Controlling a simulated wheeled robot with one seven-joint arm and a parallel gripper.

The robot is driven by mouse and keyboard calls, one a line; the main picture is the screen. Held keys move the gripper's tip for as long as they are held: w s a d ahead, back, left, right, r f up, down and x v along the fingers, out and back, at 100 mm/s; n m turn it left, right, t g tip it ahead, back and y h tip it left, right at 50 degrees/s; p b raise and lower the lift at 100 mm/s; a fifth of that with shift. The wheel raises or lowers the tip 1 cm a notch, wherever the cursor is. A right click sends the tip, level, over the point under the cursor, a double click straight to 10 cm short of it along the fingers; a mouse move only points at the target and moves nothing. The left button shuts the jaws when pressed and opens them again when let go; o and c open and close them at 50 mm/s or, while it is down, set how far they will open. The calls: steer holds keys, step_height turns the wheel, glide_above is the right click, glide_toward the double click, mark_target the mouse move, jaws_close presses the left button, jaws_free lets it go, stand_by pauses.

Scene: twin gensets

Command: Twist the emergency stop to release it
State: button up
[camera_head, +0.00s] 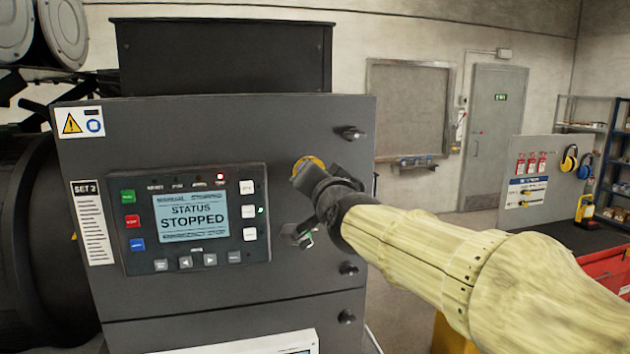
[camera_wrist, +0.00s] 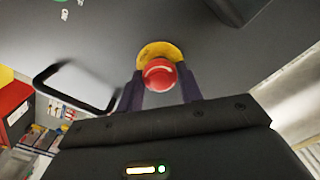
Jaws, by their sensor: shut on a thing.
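The emergency stop is a red round button (camera_wrist: 159,75) on a yellow backing disc, seen in the wrist view between my two fingers. In the head view only part of its yellow disc (camera_head: 309,164) shows, on the dark panel of the genset marked SET 2; the red button is hidden there by my gripper (camera_head: 305,180). My gripper (camera_wrist: 160,92) is shut on the red button, one finger on each side. The control screen (camera_head: 192,217) reads STATUS STOPPED, and a small red light glows above it.
Dark knobs (camera_head: 353,133) stand out along the panel's right edge. A black bar handle (camera_wrist: 72,88) shows left of my gripper in the wrist view. A red cabinet (camera_head: 605,268) with a dark top stands at the right, before a grey door (camera_head: 492,140).

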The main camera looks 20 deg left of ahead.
steer(key=shift+r, duration=0.15)
steer(key=o, duration=1)
steer(key=shift+w+a, duration=0.1)
steer(key=v, duration=1.5)
